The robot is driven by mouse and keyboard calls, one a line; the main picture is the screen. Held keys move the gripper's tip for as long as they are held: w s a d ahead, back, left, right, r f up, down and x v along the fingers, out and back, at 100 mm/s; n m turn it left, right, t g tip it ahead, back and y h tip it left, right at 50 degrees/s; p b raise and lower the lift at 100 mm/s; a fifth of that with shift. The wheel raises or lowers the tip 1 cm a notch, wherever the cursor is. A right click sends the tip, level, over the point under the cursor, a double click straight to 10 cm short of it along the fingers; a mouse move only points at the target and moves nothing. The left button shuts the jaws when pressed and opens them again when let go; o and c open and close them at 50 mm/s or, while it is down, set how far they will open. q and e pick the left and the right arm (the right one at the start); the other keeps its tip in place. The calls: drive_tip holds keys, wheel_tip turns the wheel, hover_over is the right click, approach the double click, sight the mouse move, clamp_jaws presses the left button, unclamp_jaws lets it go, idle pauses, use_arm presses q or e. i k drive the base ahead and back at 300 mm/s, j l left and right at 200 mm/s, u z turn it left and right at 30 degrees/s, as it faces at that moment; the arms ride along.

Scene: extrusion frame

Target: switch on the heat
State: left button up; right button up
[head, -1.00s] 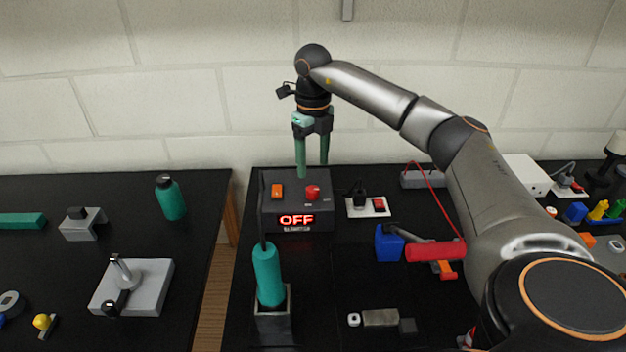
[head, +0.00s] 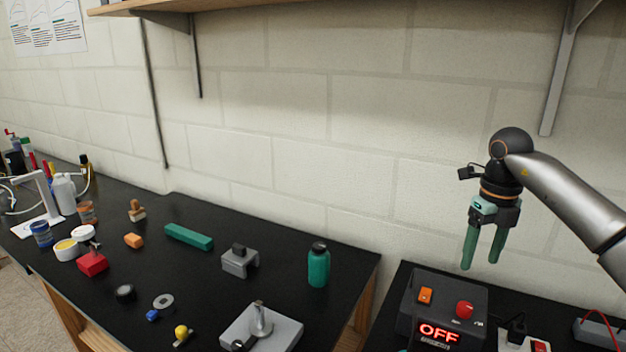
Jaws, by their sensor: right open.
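A dark grey control box (head: 405,325) stands on the right-hand black bench in the head view, cut off by the lower edge. Its lit display (head: 439,333) reads OFF in red. My left gripper is not in view.
The left bench (head: 200,300) holds a teal bottle (head: 318,267), a grey bracket (head: 240,261), a green bar (head: 189,236) and a grey block with a post (head: 262,328). A gap separates the benches. A wall shelf (head: 160,6) hangs above. A power strip (head: 524,345) lies right of the box.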

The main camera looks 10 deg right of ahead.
sight(425, 295)
drive_tip(key=k+j, duration=0.75)
drive_tip(key=j, duration=0.2)
